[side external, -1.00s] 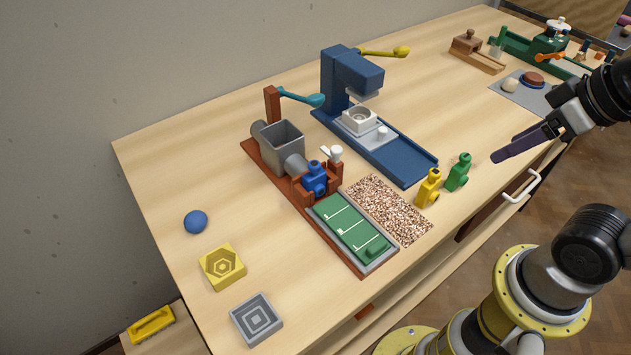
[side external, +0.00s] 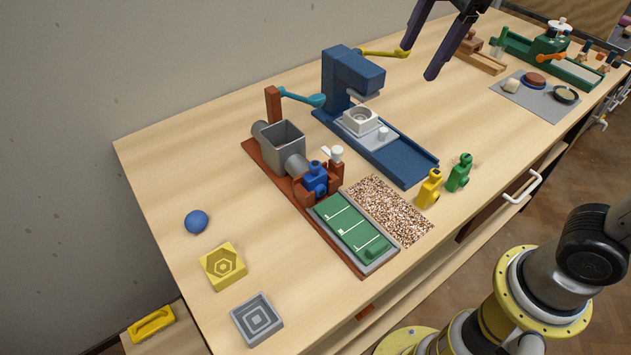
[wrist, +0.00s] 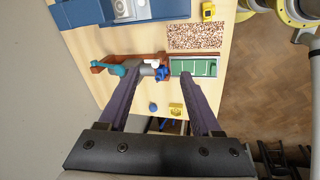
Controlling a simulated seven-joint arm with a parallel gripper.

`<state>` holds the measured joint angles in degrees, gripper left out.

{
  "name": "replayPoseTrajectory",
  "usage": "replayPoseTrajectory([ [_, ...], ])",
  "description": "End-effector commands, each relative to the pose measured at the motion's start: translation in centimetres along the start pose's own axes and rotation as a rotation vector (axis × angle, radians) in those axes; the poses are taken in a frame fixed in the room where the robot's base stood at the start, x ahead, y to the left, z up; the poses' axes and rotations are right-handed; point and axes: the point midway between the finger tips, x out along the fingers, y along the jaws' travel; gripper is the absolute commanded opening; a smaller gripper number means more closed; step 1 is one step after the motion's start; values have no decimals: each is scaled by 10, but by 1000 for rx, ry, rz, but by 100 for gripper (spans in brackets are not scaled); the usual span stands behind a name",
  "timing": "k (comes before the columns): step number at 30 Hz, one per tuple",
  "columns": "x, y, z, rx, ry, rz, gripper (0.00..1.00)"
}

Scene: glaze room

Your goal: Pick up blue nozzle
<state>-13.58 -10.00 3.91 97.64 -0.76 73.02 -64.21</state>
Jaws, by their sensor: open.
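The blue nozzle (side external: 316,180) sits upright in a red-brown holder at the end of the grey extruder (side external: 281,147) in the side view. It also shows in the wrist view (wrist: 162,73), small, between my fingers and far below them. My gripper (side external: 418,62) is open and empty, high above the back of the table in the side view. In the wrist view my two dark purple fingers (wrist: 160,82) stand wide apart. A yellow nozzle (side external: 428,189) and a green nozzle (side external: 459,173) stand on the table to the right of the speckled mat.
A blue press (side external: 352,78) with a yellow lever stands behind the extruder. A green board (side external: 348,228) lies in front of the blue nozzle. A white knob (side external: 336,154) is close beside it. A blue ball (side external: 196,222), yellow die (side external: 223,266) and grey die (side external: 257,319) lie at the left.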

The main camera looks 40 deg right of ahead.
Motion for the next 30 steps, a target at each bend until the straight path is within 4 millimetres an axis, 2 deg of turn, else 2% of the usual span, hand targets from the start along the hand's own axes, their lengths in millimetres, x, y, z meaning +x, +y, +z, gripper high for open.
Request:
replayPoseTrajectory([
  [1,10,12,-20,-79,-5,-31,65],
  [3,24,25,-44,-175,-11,-69,65],
  [6,48,35,-77,-267,-20,-117,65],
  [9,71,38,-103,-312,-28,-153,65],
  [12,90,33,-118,-343,-40,-187,65],
  [19,116,21,-126,-370,-50,-216,65],
  [27,164,11,-121,-367,-50,-215,65],
  [30,177,9,-120,-367,-50,-215,65],
])
